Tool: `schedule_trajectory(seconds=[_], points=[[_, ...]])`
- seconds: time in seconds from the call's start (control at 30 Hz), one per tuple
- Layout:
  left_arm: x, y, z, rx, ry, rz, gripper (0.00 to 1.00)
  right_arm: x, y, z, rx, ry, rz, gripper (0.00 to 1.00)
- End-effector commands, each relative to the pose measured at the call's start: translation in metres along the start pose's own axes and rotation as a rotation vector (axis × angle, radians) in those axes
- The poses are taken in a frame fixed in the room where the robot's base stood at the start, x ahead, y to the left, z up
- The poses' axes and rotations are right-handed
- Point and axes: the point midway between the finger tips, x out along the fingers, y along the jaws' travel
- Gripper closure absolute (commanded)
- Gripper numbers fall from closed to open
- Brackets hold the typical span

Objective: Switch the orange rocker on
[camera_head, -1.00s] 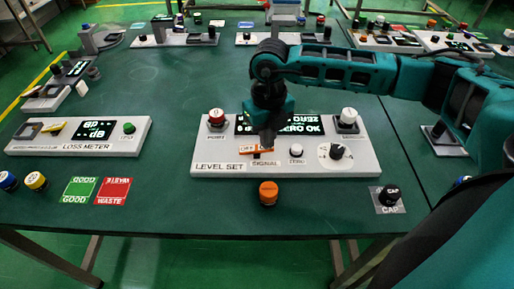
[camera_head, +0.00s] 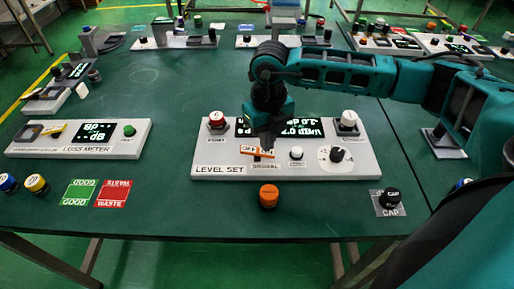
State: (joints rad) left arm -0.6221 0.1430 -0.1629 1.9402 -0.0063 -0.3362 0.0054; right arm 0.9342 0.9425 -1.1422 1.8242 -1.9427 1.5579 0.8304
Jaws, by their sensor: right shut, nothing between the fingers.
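The orange rocker (camera_head: 256,156) sits on the front of the white LEVEL SET panel (camera_head: 214,159), left of centre, above the SIGNAL label. White plates with lettering show beside it; the left one reads OFF. My right gripper (camera_head: 268,145) is shut and empty, pointing down at the right part of the rocker. Its tip partly covers the rocker and the plate there. I cannot tell whether it touches. The panel display (camera_head: 300,128) is lit and shows text. My left gripper is not in view.
A red button (camera_head: 216,121), a white knob (camera_head: 347,120), a small white button (camera_head: 296,153) and a black dial (camera_head: 337,154) share the panel. An orange-topped cylinder (camera_head: 268,196) stands in front. A black cap (camera_head: 390,197) is at the right. The LOSS METER panel (camera_head: 30,145) is left.

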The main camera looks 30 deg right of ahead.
Motion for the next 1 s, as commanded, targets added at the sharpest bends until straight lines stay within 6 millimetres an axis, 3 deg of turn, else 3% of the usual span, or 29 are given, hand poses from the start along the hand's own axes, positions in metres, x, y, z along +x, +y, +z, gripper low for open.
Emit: schedule_trajectory(seconds=[0.6, 1.0], points=[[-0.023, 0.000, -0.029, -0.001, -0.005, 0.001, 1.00, -0.055, 0.000, 0.000, 0.000, -0.002, 0.000, 1.00], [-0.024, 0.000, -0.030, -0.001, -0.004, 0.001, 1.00, -0.058, -0.001, 0.000, 0.001, 0.000, -0.001, 1.00]])
